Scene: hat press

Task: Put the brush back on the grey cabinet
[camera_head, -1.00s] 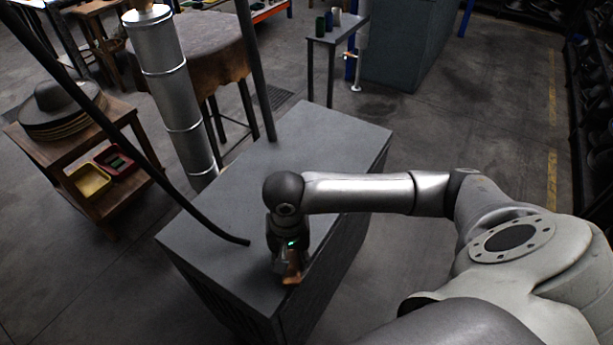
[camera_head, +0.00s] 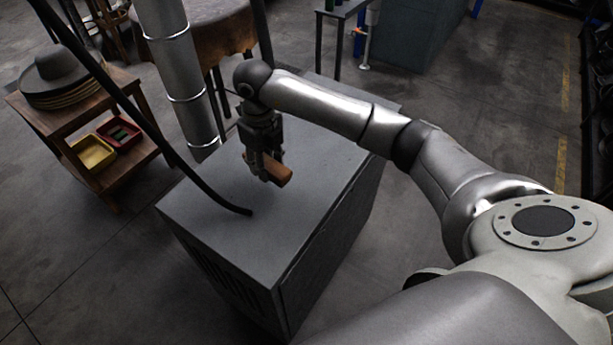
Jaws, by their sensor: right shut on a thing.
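The grey cabinet (camera_head: 300,215) stands in the middle of the view with a flat, mostly bare top. My right gripper (camera_head: 266,172) is over the cabinet top, pointing down, shut on the brush (camera_head: 277,172). The brush shows as an orange-brown block, tilted, partly hidden by the fingers. It appears to be a little above the top; whether it touches is hard to tell. My left gripper is not in view.
A black hose (camera_head: 150,130) slopes down to the cabinet's left part, near the gripper. A silver pipe (camera_head: 178,75) rises behind. A wooden stand (camera_head: 140,115) at left holds hats (camera_head: 62,80), a yellow tray (camera_head: 93,153) and a red tray (camera_head: 120,134). The cabinet's front top is clear.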

